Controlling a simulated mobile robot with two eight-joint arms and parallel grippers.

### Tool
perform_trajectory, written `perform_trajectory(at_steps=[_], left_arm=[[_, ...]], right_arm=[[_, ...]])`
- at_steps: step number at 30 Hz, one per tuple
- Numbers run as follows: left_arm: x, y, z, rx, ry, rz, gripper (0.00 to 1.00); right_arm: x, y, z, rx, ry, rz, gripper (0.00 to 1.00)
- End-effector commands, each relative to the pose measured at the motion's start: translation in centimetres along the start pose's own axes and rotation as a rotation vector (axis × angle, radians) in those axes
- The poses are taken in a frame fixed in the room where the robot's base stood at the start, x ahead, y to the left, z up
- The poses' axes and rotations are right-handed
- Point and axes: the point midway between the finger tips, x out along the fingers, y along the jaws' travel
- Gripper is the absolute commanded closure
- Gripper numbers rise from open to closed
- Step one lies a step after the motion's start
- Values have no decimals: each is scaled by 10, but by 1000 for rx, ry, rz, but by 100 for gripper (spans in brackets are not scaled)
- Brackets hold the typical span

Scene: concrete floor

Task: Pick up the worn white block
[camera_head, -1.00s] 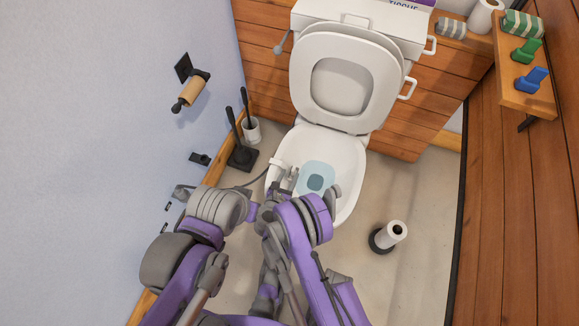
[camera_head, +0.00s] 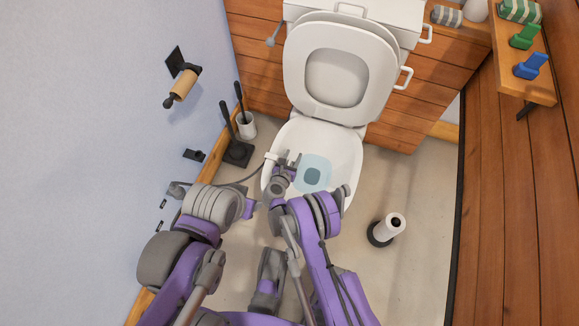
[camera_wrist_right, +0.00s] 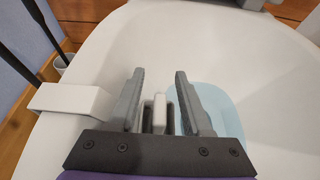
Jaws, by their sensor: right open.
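A white block (camera_wrist_right: 70,98) sits over the left rim of the toilet bowl; it also shows small in the head view (camera_head: 271,157). In the head view the right gripper (camera_head: 287,164) is over the left part of the bowl, beside the block. My left gripper does not show; only its arm does.
The toilet bowl (camera_head: 340,160) is open with its lid and seat (camera_head: 340,65) raised. A brush set (camera_head: 238,150) stands left of it. A paper roll stand (camera_head: 386,230) is on the floor to the right. The left wall bears a roll holder (camera_head: 185,84).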

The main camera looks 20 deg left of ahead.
Motion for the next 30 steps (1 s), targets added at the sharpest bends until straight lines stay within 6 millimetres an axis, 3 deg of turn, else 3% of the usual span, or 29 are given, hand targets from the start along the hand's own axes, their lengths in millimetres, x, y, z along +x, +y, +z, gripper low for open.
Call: perform_trajectory(at_steps=[6,12,15,30], left_arm=[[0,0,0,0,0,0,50],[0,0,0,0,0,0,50],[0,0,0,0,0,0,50],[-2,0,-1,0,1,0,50]], right_arm=[[0,0,0,0,0,1,51],[0,0,0,0,0,1,87],[0,0,0,0,0,1,100],[-3,0,8,0,-1,1,100]])
